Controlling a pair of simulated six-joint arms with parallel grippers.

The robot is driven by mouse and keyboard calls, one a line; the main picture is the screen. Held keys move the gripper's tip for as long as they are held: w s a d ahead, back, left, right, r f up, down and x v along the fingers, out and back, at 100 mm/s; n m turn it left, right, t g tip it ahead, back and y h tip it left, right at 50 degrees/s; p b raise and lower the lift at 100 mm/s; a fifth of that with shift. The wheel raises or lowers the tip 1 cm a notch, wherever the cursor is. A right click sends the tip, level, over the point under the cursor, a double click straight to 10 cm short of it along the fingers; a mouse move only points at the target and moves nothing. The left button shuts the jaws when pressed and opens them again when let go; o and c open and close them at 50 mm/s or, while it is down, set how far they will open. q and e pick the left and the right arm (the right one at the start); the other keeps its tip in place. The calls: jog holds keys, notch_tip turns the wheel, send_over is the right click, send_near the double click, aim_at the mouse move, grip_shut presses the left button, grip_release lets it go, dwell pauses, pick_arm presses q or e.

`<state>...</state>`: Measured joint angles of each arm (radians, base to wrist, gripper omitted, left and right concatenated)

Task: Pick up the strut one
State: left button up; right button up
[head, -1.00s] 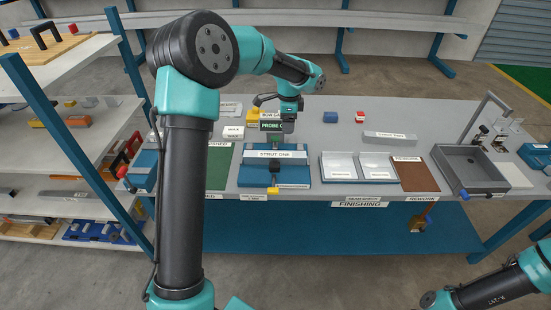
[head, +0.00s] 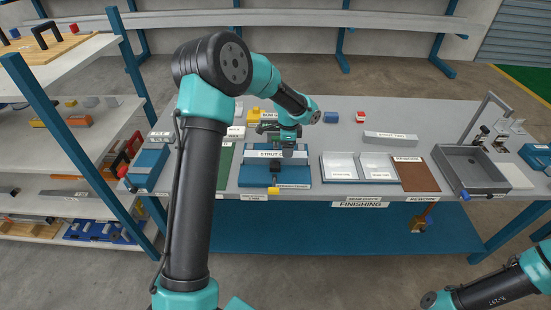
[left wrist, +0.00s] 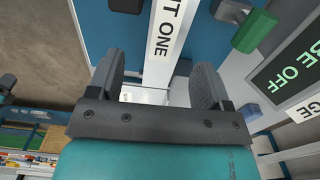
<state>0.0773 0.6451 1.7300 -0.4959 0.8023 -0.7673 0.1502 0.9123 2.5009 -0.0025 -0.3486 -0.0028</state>
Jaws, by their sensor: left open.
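Strut one (head: 256,154) is a pale bar with a white "STRUT ONE" label, lying across the blue jig (head: 255,176) on the bench. My left gripper (head: 289,153) is over the right part of the strut and hides some of it. In the left wrist view, the two dark fingers of the left gripper (left wrist: 157,78) are apart, and strut one (left wrist: 163,50) runs into the space between them. I cannot tell whether the fingers touch it. My right arm shows at the lower right of the head view, its gripper out of frame.
A green knob (left wrist: 255,31) and a "PROBE OFF" display (left wrist: 288,72) are close by the left gripper. Strut two (head: 390,138) lies at the right.

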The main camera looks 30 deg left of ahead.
pick_arm(q)
jog(key=shift+f, duration=0.1)
jog(key=shift+w+f, duration=0.15)
jog(key=shift+f, duration=1.15)
jog(key=shift+w+f, duration=0.15)
jog(key=shift+f, duration=1.1)
jog(key=shift+c, duration=0.3)
jog(key=c, duration=1.2)
jog(key=shift+r, duration=0.1)
jog(key=shift+r, duration=0.1)
notch_tip(320, 180, up, 10)
jog(key=shift+f, duration=0.1)
